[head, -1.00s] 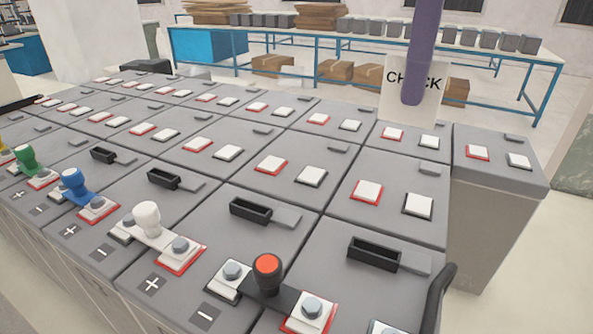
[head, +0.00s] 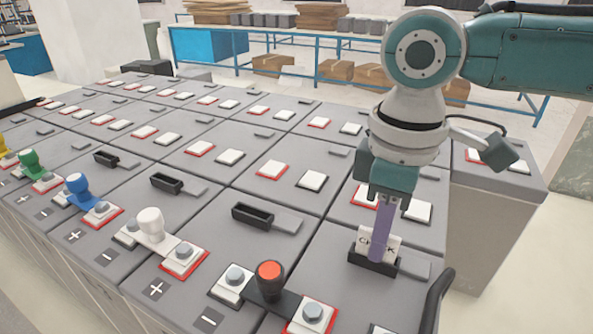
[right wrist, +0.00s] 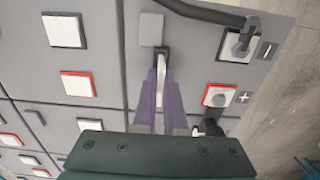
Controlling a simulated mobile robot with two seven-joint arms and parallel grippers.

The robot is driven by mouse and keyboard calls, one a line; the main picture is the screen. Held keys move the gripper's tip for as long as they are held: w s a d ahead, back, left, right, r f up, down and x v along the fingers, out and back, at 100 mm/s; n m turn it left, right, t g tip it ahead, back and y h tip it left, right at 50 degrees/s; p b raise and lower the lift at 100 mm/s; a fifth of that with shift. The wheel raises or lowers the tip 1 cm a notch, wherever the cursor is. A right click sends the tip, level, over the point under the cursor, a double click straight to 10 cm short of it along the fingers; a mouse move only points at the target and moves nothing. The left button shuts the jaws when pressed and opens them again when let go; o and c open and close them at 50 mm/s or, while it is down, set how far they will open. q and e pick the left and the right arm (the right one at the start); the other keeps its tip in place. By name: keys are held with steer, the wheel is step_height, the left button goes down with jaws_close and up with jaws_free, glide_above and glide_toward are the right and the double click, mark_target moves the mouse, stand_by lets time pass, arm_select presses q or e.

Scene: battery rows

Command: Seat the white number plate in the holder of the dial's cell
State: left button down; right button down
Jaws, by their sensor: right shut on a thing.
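I cannot identify a dial for certain. My left gripper is not in view.
Cells with white and red-edged terminals fill the bench. An orange-topped black knob (head: 270,280), a white knob (head: 150,225) and a blue knob (head: 78,187) stand to the left. A black curved handle (head: 438,298) rises close right. An empty holder (head: 252,215) lies left.

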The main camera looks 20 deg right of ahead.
steer(key=c, duration=1)
jaws_free()
step_height(320, 180, up, 12)
steer(key=shift+r+b, duration=0.1)
steer(key=shift+b, duration=0.95)
